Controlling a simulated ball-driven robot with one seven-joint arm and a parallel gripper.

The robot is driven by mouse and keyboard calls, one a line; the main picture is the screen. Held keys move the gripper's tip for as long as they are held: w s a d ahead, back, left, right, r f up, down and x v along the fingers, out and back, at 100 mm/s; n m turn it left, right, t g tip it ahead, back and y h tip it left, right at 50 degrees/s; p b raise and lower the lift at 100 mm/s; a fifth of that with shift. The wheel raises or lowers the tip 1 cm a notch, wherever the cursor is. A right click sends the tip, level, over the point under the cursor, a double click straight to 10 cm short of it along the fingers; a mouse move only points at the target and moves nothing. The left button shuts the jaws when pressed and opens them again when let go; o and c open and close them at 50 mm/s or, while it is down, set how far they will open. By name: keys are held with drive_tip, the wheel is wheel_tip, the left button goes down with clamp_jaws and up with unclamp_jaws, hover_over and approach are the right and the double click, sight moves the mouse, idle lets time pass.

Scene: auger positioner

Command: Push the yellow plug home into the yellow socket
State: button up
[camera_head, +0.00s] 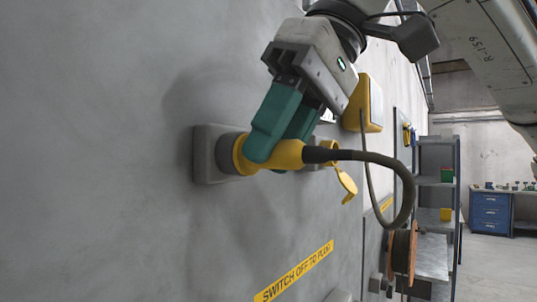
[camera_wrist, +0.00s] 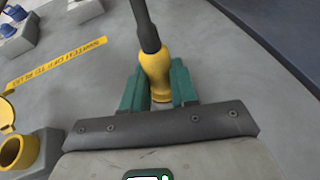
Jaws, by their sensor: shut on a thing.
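The yellow plug (camera_head: 289,154) is held sideways between the green fingers of my gripper (camera_head: 272,152); it also shows in the wrist view (camera_wrist: 154,66). A dark cable leaves its back end. Its front end, with a yellow collar, meets a grey round holder on a grey wall box (camera_head: 205,156); whether it is fully seated there I cannot tell. The yellow socket (camera_wrist: 14,151), open and empty with its yellow lid swung aside, is at the lower left in the wrist view, on another grey box. In the head view its lid (camera_head: 346,184) shows behind my gripper.
The cable (camera_head: 405,190) loops right and up to a yellow box (camera_head: 371,103) on the wall. Other wall sockets, one blue (camera_wrist: 8,29), sit at the wrist view's upper left. Shelving (camera_head: 437,205) stands farther back.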

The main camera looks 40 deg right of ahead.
sight(331, 149)
clamp_jaws()
drive_tip(key=shift+s, duration=0.1)
drive_tip(key=shift+s+d, duration=0.2)
drive_tip(key=shift+s, duration=0.3)
drive_tip(key=shift+s+d, duration=0.2)
drive_tip(key=shift+s, duration=0.3)
drive_tip(key=shift+s+d, duration=0.15)
drive_tip(key=shift+s, duration=0.35)
drive_tip(key=shift+s+d, duration=0.15)
drive_tip(key=shift+s, duration=0.35)
drive_tip(key=shift+s+d, duration=0.1)
drive_tip(key=shift+s, duration=0.15)
drive_tip(key=shift+s, duration=0.1)
drive_tip(key=shift+s+d, duration=0.15)
drive_tip(key=shift+s, duration=0.3)
drive_tip(key=w+d+p, duration=0.1)
drive_tip(key=w+d, duration=0.1)
drive_tip(key=d, duration=0.9)
drive_tip(key=w+d+p, duration=0.1)
drive_tip(key=d+p, duration=0.1)
drive_tip(key=d, duration=0.9)
drive_tip(key=shift+w, duration=0.35)
